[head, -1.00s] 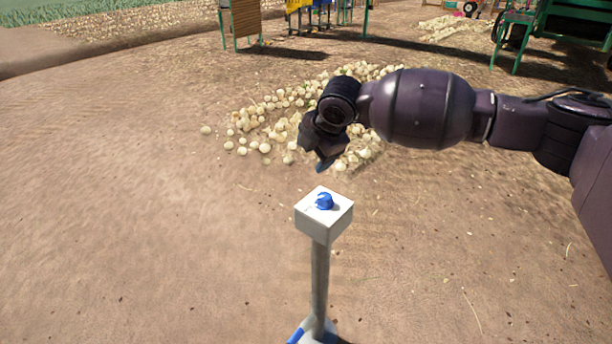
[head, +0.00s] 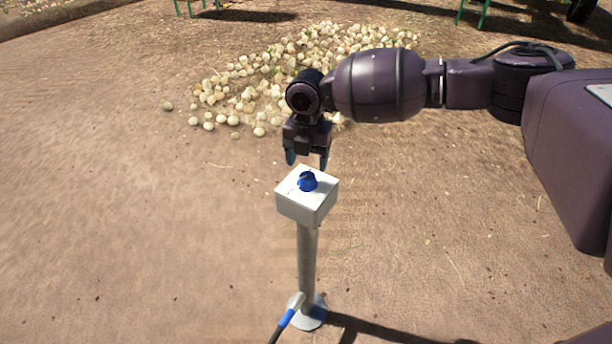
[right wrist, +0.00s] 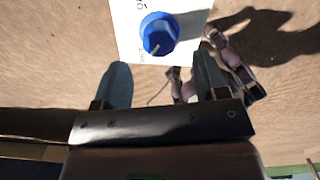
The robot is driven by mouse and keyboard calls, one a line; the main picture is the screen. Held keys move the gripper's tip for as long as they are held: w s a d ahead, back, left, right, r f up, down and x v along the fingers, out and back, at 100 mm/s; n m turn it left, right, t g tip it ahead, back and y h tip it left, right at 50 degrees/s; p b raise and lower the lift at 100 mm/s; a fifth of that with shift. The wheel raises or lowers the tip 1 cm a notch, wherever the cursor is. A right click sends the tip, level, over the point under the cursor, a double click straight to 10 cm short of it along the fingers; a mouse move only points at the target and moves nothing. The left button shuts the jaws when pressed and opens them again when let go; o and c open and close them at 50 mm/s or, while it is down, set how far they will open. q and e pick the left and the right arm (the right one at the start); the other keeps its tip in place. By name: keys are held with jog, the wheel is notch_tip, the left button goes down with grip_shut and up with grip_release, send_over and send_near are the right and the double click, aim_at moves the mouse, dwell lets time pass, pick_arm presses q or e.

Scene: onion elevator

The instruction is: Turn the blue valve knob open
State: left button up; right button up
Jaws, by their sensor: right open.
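The blue valve knob (head: 307,182) sits on top of a white box (head: 306,207) on a grey post. In the right wrist view the knob (right wrist: 158,33) is round with a pointer mark, on the white box face (right wrist: 127,40) that carries some dark print. My right gripper (head: 306,162) is open and empty, fingers pointing down, just above and behind the knob in the head view. In the right wrist view the knob lies ahead of and between the two fingertips (right wrist: 163,75), apart from them. My left gripper is not in view.
The post (head: 307,258) stands on a round base (head: 308,312) with a blue-ended hose or cable (head: 287,318) beside it. A pile of onions (head: 262,85) lies on the dirt behind. The ground to the left is clear.

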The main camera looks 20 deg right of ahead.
aim_at(308, 176)
notch_tip(308, 176, down, 6)
jog(key=shift+r+b, duration=0.25)
jog(key=shift+b, duration=0.15)
jog(key=c, duration=0.9)
